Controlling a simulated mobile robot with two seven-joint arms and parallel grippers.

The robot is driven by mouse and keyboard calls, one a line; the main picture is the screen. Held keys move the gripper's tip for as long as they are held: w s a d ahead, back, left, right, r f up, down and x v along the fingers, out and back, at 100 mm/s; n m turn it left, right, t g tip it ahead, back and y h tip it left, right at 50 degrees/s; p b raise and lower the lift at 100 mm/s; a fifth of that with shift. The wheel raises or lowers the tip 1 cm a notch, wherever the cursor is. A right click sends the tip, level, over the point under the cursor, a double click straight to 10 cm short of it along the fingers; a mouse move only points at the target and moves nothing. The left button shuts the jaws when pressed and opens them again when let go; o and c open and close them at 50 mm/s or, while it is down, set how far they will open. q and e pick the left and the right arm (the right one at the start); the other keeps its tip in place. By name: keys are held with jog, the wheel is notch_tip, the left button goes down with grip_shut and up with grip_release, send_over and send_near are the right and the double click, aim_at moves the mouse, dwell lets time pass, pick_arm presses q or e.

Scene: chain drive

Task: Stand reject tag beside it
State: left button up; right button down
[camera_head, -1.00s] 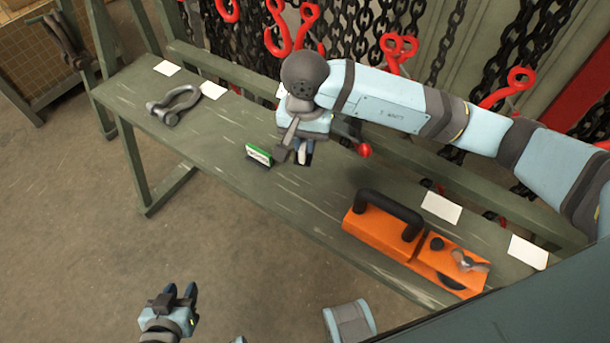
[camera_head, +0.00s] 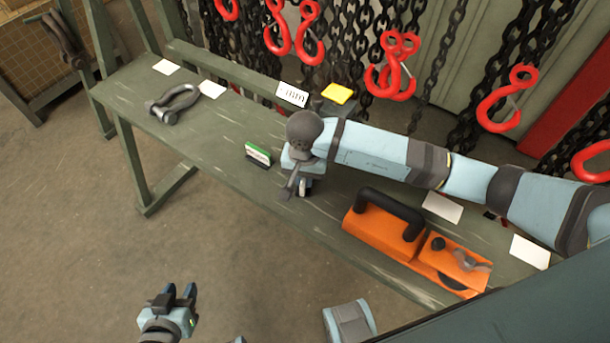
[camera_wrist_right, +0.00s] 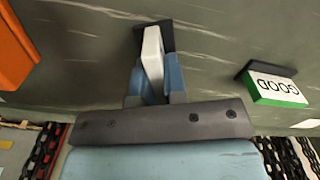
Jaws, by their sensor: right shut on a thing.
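My right gripper (camera_head: 300,190) is low over the green bench, at its front half. In the right wrist view its blue fingers (camera_wrist_right: 155,82) are shut on a pale upright tag (camera_wrist_right: 152,52) with a dark foot, seen nearly edge-on. Its face and any lettering are hidden, and I cannot tell if the foot touches the bench. A green-and-white tag marked GOOD (camera_wrist_right: 275,86) stands in a dark foot to the right there, apart from the held tag. In the head view that GOOD tag (camera_head: 258,154) is just left of my right gripper. My left gripper (camera_head: 180,292) is open and empty, off the bench.
An orange device (camera_head: 380,230) with a black handle is to the right on the bench (camera_head: 215,135). A grey shackle (camera_head: 174,104) lies at the left. White cards, a lettered card (camera_head: 292,95) and a yellow-topped block (camera_head: 337,94) are towards the back. Chains and red hooks (camera_head: 390,80) hang behind.

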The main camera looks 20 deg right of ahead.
jog(key=shift+f, duration=0.15)
jog(key=c, duration=1.2)
grip_release()
jog(key=shift+o, duration=0.2)
jog(key=shift+r, duration=0.55)
notch_tip(320, 180, up, 11)
jog(key=shift+r, duration=0.15)
jog(key=shift+s, duration=0.1)
